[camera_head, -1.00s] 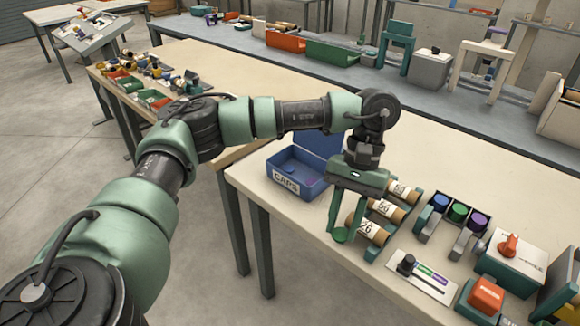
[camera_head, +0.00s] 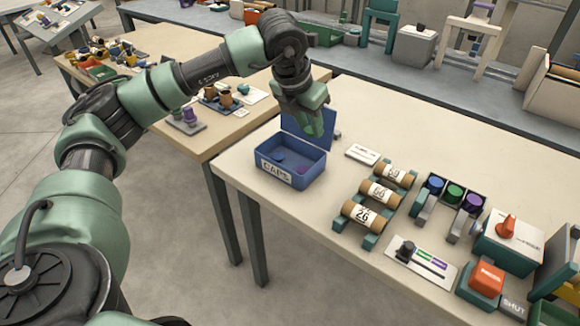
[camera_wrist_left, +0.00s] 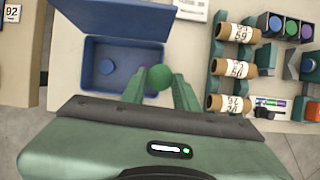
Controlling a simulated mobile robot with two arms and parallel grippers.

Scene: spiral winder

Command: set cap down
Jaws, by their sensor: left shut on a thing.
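My left gripper (camera_head: 317,128) is shut on a round green cap (camera_wrist_left: 160,77), which shows between its fingertips in the left wrist view. In the head view the gripper hangs over the right side of the blue CAPS box (camera_head: 305,178), in front of its raised lid; the held cap cannot be made out there. In the left wrist view the cap overlaps the right part of the box (camera_wrist_left: 90,112). A blue cap (camera_wrist_left: 107,67) lies inside the box, and a purple cap (camera_head: 301,168) shows near its right side. My right gripper is not in view.
Several labelled tubes (camera_head: 380,193) lie on green holders right of the box. A small white label plate (camera_head: 362,154) lies behind the tubes.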

